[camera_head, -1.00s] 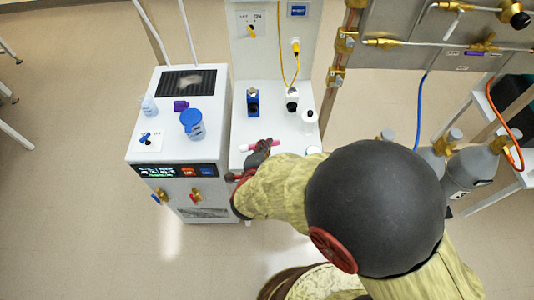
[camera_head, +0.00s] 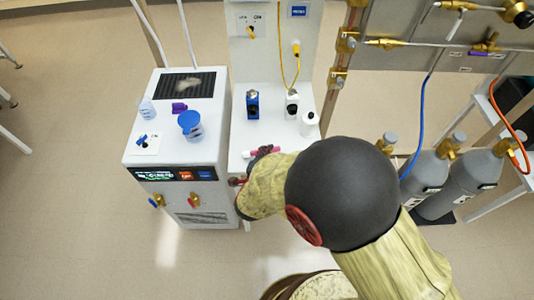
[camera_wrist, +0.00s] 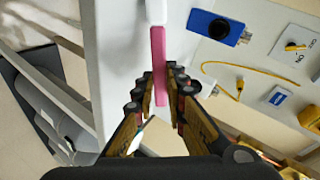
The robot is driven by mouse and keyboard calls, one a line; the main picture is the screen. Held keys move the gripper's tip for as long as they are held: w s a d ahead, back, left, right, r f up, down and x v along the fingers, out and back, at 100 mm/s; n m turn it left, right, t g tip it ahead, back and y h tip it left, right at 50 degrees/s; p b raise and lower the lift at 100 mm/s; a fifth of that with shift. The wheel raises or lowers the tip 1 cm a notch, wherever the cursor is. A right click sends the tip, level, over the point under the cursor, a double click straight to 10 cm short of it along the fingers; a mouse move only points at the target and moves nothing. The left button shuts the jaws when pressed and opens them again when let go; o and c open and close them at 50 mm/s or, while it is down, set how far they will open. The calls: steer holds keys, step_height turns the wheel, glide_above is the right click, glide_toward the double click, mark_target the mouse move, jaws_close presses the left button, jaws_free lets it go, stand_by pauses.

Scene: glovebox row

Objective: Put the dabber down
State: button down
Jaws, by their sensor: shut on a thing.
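The dabber appears to be the pink bar (camera_wrist: 158,62) with a white end in the wrist view. It stands between the two fingers of my gripper (camera_wrist: 158,82), which is shut on it. In the head view the pink dabber (camera_head: 266,152) shows at the near part of the white bench (camera_head: 270,132), beside my dark gripper (camera_head: 256,157). My forearm hides much of the gripper there. I cannot tell whether the dabber touches the bench top.
A white machine (camera_head: 170,105) with a blue-lidded jar (camera_head: 190,124) is at left. Gas cylinders (camera_head: 432,170) stand at right.

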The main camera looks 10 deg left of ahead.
steer(key=c, duration=1.8)
jaws_free()
steer(key=shift+s+r+p, duration=0.1)
steer(key=shift+r+p, duration=0.15)
steer(key=shift+p, duration=0.05)
steer(key=p+v, duration=0.3)
steer(key=v, duration=0.8)
steer(key=shift+s+d, duration=0.1)
steer(key=shift+s, duration=0.3)
